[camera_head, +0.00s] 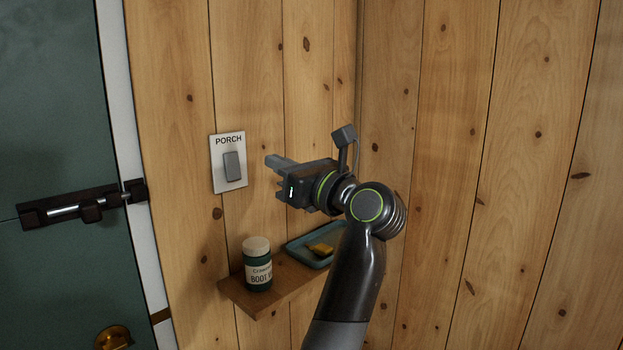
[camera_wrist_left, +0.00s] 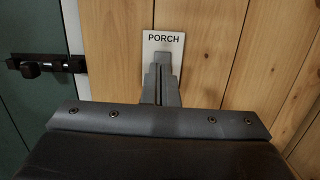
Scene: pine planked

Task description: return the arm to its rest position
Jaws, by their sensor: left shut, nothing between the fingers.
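My left gripper (camera_head: 273,164) is in the middle of the head view, its fingers pointing left toward the wall. It is shut and empty. The arm comes up from the bottom of the picture. A white plate marked PORCH with a grey rocker switch (camera_head: 232,166) is on the plank wall just left of the fingertips, and a gap shows between them in the head view. My right gripper is in neither view.
A green door (camera_head: 55,120) with a dark bolt (camera_head: 75,207) is at left. Plank walls meet behind the arm.

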